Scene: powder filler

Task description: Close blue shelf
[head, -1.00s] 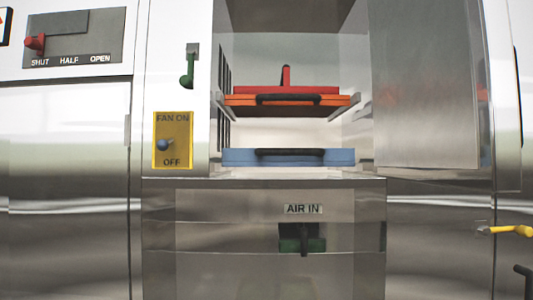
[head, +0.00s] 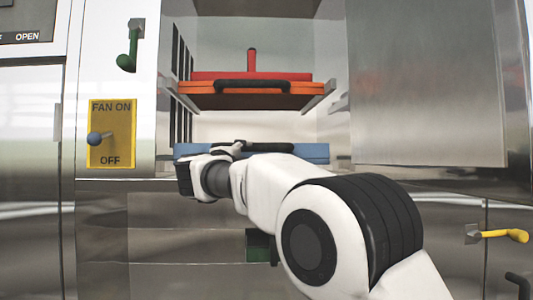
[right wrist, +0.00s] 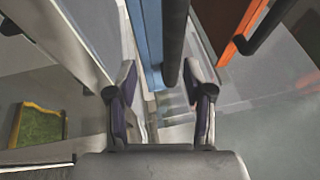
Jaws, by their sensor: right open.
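The blue shelf (head: 314,152) is the lower shelf in the open cabinet, below the orange one. Its black handle (head: 268,147) faces me. My right arm covers part of its front. My right gripper (head: 236,149) is at the left part of the blue shelf's front, partly hidden by its own wrist. In the right wrist view the gripper (right wrist: 160,88) is open with nothing between its fingers. The blue shelf (right wrist: 151,35) and its black handle (right wrist: 173,35) lie just beyond the fingertips. I cannot tell whether they touch. My left gripper is not in view.
An orange shelf (head: 195,88) with a red piece (head: 252,73) on it sits above. The open door (head: 430,90) stands at right. A yellow fan switch plate (head: 112,120), a green lever (head: 127,60) and a yellow handle (head: 505,235) are nearby.

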